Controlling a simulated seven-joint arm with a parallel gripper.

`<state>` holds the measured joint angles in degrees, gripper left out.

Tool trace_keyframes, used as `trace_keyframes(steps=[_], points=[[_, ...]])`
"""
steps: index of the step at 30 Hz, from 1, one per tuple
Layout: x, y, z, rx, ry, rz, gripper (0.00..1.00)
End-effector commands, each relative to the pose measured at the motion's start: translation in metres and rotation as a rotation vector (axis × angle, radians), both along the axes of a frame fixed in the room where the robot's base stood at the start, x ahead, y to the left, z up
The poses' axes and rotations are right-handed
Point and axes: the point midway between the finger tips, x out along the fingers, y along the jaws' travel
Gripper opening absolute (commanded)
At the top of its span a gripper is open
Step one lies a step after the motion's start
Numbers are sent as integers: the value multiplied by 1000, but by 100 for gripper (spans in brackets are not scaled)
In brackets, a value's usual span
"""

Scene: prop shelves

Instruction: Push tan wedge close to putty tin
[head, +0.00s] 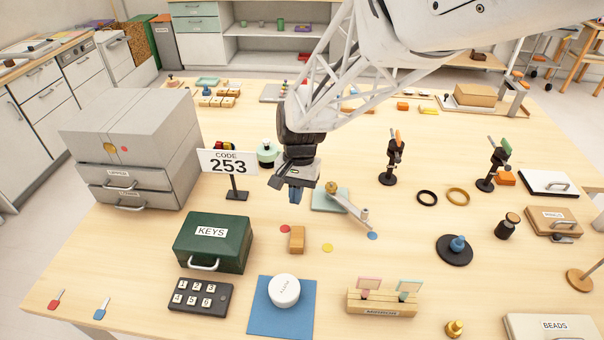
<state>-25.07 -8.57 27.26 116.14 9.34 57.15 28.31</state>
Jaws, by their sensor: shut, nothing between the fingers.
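The tan wedge (297,240) is a small brown block standing on the wooden table, in the middle of the head view. The putty tin (284,291) is a round white tin with lettering on its lid. It stands on a blue mat (262,328) nearer to me than the wedge, with a gap of bare table between them. My gripper (295,196) is shut and empty. It points down beyond the wedge on the far side and looks apart from it. Its exact height over the table is hard to tell.
A green keys box (213,242) and a number pad (200,295) stand left of the wedge and tin. A wooden holder (381,304) with small framed pieces stands right of the tin. Red (285,229) and yellow (327,248) discs lie beside the wedge.

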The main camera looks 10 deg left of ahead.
Motion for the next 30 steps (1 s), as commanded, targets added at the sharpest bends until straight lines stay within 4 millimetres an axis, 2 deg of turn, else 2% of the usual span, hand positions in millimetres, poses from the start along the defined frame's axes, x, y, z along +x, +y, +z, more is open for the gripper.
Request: trace_keyframes(steps=[3,9,22,30], points=[[3,0,12,0,0,0,0],[6,-1,22,0,0,0,0],[7,-2,23,0,1,-1,0],[26,-21,23,0,1,-9,0]])
